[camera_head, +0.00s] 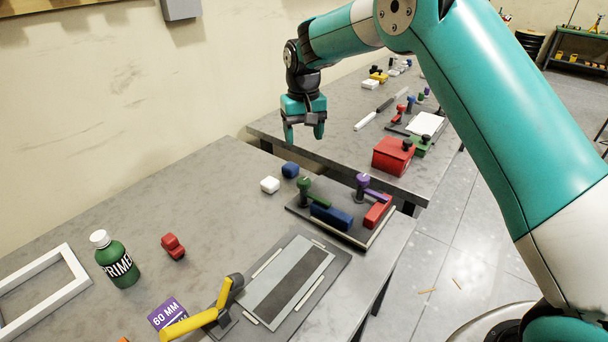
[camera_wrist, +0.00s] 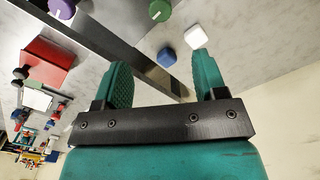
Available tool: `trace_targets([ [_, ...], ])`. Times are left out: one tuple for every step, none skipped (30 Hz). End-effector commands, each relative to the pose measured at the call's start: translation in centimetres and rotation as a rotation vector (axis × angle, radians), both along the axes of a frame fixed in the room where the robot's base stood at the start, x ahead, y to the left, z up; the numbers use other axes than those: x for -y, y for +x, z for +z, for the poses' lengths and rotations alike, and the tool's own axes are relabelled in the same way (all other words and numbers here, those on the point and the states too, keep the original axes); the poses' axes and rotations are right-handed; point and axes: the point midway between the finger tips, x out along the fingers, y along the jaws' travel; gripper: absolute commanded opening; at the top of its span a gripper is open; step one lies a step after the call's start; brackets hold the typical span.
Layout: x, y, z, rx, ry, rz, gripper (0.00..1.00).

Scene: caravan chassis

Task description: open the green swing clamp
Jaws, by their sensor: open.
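The green swing clamp (camera_head: 307,190) stands on a dark fixture plate (camera_head: 345,234) on the near table, with its arm reaching over a blue bar (camera_head: 331,216). Its round green knob (camera_wrist: 160,10) shows at the top of the wrist view. A purple swing clamp (camera_head: 365,185) stands to its right, its arm toward a red block (camera_head: 378,211); the purple knob (camera_wrist: 62,7) is in the wrist view too. My gripper (camera_head: 305,131) is open and empty, pointing down, raised above and behind the green clamp. Its two fingers are apart in the wrist view (camera_wrist: 160,78).
A white block (camera_head: 270,185) and blue block (camera_head: 290,170) lie left of the clamp. A yellow-handled clamp (camera_head: 200,320), a green primer bottle (camera_head: 117,262) and a red piece (camera_head: 173,246) are nearer. The far table holds a red box (camera_head: 393,154).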

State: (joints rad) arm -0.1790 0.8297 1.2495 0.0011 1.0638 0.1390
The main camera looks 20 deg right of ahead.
Motion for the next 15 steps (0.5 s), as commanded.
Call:
trace_targets([
  [0.0,-0.1,-1.0,-0.006,-0.001,0.000,0.65],
  [0.0,-0.1,-1.7,-0.005,-0.001,0.001,0.65],
  [0.0,-0.1,-2.6,-0.005,-0.001,0.001,0.65],
  [0.0,-0.1,-3.3,-0.007,-0.001,0.001,0.65],
  [0.0,-0.1,-4.0,-0.005,0.000,0.001,0.65],
  [0.0,-0.1,-4.9,-0.005,0.000,0.001,0.65],
  [0.0,-0.1,-5.5,-0.005,0.000,0.001,0.65],
  [0.0,-0.1,-6.3,-0.005,0.000,0.001,0.65],
  [0.0,-0.1,-7.1,-0.005,0.000,0.001,0.65],
  [0.0,-0.1,-7.8,-0.004,0.000,0.001,0.65],
  [0.0,-0.1,-8.4,-0.004,0.000,0.001,0.65],
  [0.0,-0.1,-9.3,-0.003,0.000,0.001,0.65],
  [0.0,-0.1,-9.8,-0.004,0.000,0.001,0.65],
  [0.0,-0.1,-10.4,-0.003,0.000,0.001,0.65],
  [0.0,-0.1,-11.0,-0.003,0.000,0.002,0.65],
])
